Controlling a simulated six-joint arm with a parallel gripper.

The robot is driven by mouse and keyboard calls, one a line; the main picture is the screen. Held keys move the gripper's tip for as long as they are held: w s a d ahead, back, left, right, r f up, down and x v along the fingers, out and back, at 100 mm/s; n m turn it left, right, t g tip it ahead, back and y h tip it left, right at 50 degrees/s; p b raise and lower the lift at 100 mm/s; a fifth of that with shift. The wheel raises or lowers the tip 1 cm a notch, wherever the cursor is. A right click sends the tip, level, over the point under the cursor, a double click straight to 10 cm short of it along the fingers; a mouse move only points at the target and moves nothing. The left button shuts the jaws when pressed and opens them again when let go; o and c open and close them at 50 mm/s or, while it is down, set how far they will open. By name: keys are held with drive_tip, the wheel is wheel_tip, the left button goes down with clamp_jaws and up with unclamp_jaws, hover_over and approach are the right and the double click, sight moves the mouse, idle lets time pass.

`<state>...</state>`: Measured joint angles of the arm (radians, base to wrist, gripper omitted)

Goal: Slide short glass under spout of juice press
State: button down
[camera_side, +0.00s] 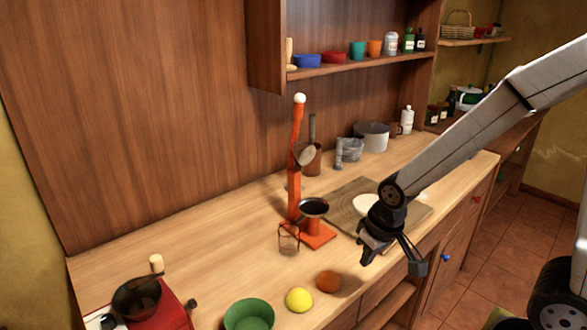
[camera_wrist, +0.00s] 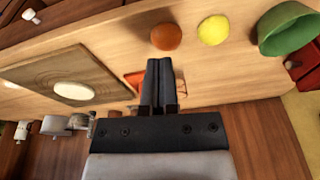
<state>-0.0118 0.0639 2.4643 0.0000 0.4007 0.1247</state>
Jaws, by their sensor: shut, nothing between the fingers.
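The orange-red juice press (camera_side: 297,135) stands upright on the counter in the side view, with its lever raised and a dark cup on its column. The short clear glass (camera_side: 289,239) stands upright at the left front edge of the press's base, close beside the cup. My gripper (camera_side: 368,256) is shut and empty, to the right of the press and glass, above the counter's front part. In the wrist view my closed fingers (camera_wrist: 158,66) hide most of the press; only a bit of its orange base (camera_wrist: 133,79) shows.
A cutting board (camera_side: 352,187) with a pale round item lies right of the press. A yellow lemon (camera_side: 299,300), an orange (camera_side: 328,281) and a green bowl (camera_side: 249,315) sit along the front edge. A red appliance (camera_side: 160,306) stands at left. Counter left of the glass is clear.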

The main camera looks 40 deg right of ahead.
drive_tip(key=w+a+m+g, duration=0.1)
drive_tip(key=w+m, duration=0.2)
drive_tip(key=w, duration=0.3)
drive_tip(key=w+a+m, duration=0.2)
drive_tip(key=w+m, duration=0.1)
drive_tip(key=w, duration=0.3)
drive_tip(key=m+g, duration=0.1)
drive_tip(key=m, duration=0.6)
hover_over(281, 260)
drive_tip(key=s+a, duration=0.2)
drive_tip(key=a, duration=0.1)
drive_tip(key=f, duration=0.2)
drive_tip(key=shift+w+a+m, duration=0.45)
drive_tip(key=shift+w+m, duration=0.05)
drive_tip(key=shift+w, duration=0.05)
drive_tip(key=shift+f, duration=0.1)
wheel_tip(281, 260, down, 10)
drive_tip(key=shift+d+f, duration=0.1)
drive_tip(key=shift+d, duration=0.05)
drive_tip(key=shift+w+d+r, duration=0.1)
drive_tip(key=shift+w+d, duration=0.05)
drive_tip(key=shift+d, duration=0.4)
drive_tip(key=shift+w+d+r, duration=0.1)
drive_tip(key=shift+w+d, duration=0.05)
drive_tip(key=shift+d, duration=0.4)
drive_tip(key=shift+w+d, duration=0.15)
drive_tip(key=shift+d, duration=0.6)
